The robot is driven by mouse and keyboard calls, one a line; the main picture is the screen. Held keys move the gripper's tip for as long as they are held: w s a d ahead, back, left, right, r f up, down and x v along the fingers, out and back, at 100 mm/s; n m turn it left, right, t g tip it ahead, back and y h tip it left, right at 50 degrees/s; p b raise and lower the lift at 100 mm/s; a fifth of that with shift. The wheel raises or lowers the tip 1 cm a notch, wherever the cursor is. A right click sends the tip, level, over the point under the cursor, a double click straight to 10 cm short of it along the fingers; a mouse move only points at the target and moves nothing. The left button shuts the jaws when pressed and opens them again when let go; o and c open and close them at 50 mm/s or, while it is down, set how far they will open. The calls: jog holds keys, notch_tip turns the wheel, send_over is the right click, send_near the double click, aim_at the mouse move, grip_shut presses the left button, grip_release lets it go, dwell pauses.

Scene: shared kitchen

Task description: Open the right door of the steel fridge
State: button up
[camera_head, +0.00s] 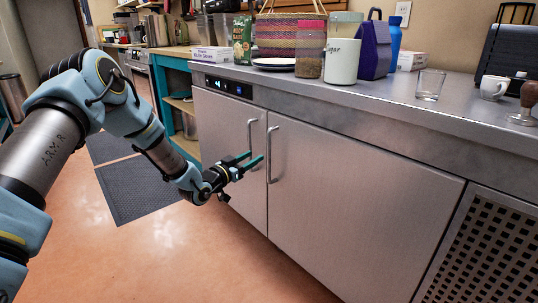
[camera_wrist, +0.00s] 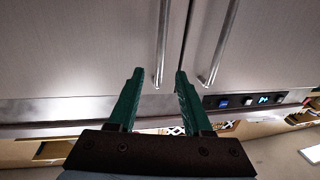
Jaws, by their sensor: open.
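The steel fridge's right door (camera_head: 350,195) is closed, flush with the left door (camera_head: 222,150). Its upright bar handle (camera_head: 270,155) is near its left edge. The left door's handle (camera_head: 251,135) stands just beside it. My gripper (camera_head: 257,158) is open and empty in front of the doors, its green fingertips pointing at the handles. In the wrist view, which looks inverted, the right door's handle (camera_wrist: 163,45) lines up with the gap of my gripper (camera_wrist: 157,72). The left door's handle (camera_wrist: 220,45) lies outside that gap. I cannot tell whether a fingertip touches a handle.
The steel counter (camera_head: 400,105) above holds a woven basket (camera_head: 288,35), a white canister (camera_head: 342,62), a glass (camera_head: 429,85) and a cup (camera_head: 494,87). A perforated panel (camera_head: 485,250) is right of the fridge doors. The floor (camera_head: 190,255) in front is clear.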

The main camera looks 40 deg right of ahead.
jog(key=w+d, duration=0.1)
jog(key=d, duration=0.9)
jog(key=shift+w, duration=0.2)
jog(key=shift+c, duration=0.2)
grip_shut()
dwell(0.9)
